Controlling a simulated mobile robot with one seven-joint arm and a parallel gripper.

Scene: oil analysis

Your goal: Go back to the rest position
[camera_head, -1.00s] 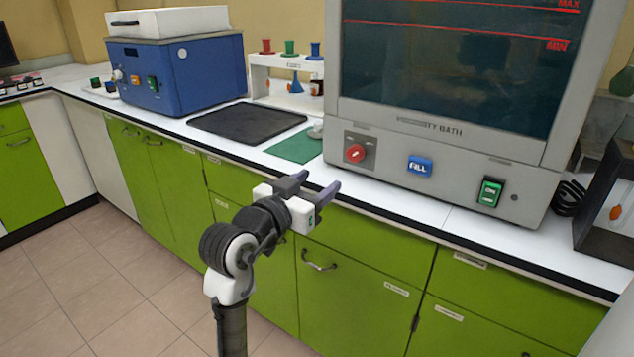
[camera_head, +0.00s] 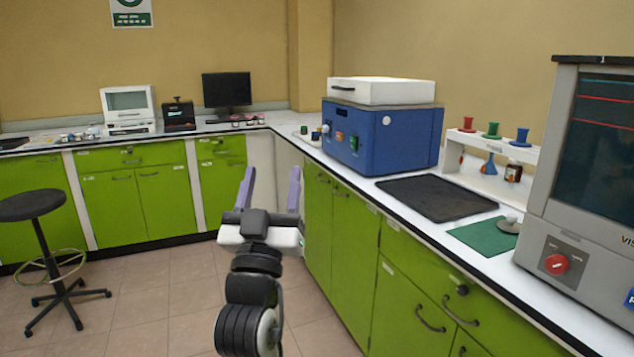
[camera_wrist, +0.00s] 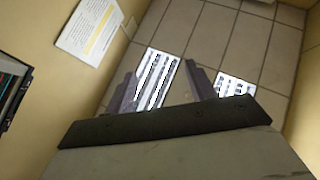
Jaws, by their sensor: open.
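My gripper (camera_head: 270,195) is in the middle of the head view, in front of the counter corner and above the floor. Its two purple-grey fingers are spread apart with nothing between them. In the wrist view my gripper (camera_wrist: 168,88) also shows its two fingers apart, with tiled surface and bright striped patches behind them. My arm reaches forward from the bottom of the head view, and nothing touches the fingers.
A green-fronted counter (camera_head: 335,235) runs along the right, with a blue machine (camera_head: 385,135), a black mat (camera_head: 437,197), a funnel rack (camera_head: 490,180) and a viscosity bath (camera_head: 590,215). A black stool (camera_head: 33,205) stands left. The tiled floor (camera_head: 160,305) between is clear.

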